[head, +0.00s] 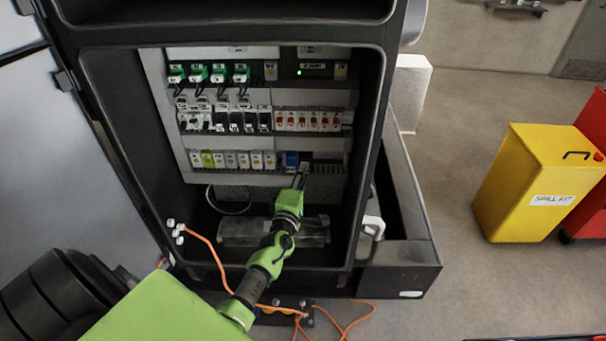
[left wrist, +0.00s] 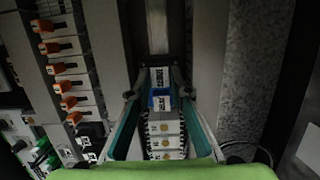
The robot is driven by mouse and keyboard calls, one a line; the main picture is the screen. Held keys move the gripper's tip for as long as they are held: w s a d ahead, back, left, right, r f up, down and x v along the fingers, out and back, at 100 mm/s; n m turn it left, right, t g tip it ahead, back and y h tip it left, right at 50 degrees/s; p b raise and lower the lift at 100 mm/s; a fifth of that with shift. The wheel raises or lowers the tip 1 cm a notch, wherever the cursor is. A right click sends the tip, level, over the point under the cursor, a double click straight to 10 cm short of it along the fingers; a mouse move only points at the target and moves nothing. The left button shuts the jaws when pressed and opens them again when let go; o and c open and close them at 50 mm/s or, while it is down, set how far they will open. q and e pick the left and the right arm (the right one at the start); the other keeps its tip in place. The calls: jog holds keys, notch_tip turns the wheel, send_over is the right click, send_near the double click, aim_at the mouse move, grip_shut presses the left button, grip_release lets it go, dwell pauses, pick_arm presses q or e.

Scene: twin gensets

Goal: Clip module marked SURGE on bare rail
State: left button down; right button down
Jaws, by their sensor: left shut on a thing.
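My left gripper (head: 303,170) reaches into the open cabinet at the right part of the lowest module row. In the left wrist view its two fingers (left wrist: 159,92) are shut on a small white-faced module (left wrist: 160,77) with dark lettering too small to read. A blue module (head: 291,160) sits just to the left of the gripper; in the left wrist view blue (left wrist: 160,92) shows right beside the held module. Bare rail (left wrist: 157,30) runs on beyond it. I cannot tell whether the held module touches the rail. My right gripper is not in view.
White modules (head: 230,160) fill the row to the left. Red-marked breakers (head: 308,121) sit in the row above. The cabinet's dark frame (head: 367,130) bounds the right side. A yellow spill kit bin (head: 530,185) stands on the floor outside.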

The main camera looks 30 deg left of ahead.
pick_arm(q)
jog(key=shift+w+a, duration=0.1)
jog(key=shift+w, duration=0.05)
dwell(0.6)
jog(key=c, duration=1.8)
grip_release()
jog(key=v, duration=1.2)
